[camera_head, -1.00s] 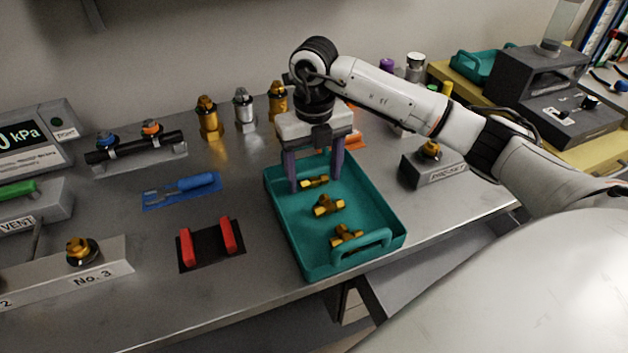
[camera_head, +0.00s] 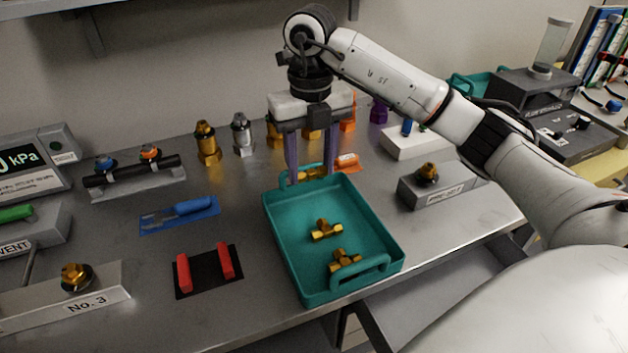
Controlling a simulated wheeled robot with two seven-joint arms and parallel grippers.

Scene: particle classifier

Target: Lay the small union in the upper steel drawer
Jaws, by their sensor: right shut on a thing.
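The small union (camera_head: 315,173), a brass fitting, is between the fingers of my right gripper (camera_head: 312,178). The gripper is shut on it and holds it above the far end of the teal tray (camera_head: 280,236). The fingers partly cover the union. What looks like the pulled-out steel drawer (camera_head: 440,280) shows below the bench's front edge at lower right. My arm hides part of it, and I cannot tell its level or contents. My left gripper is not in view.
Two brass fittings (camera_head: 326,231) (camera_head: 344,261) lie in the tray. A grey block with a brass fitting (camera_head: 428,174) stands right of it. A red-and-black rack (camera_head: 208,271) and a blue tool (camera_head: 182,211) lie left. Several upright fittings (camera_head: 207,144) stand behind.

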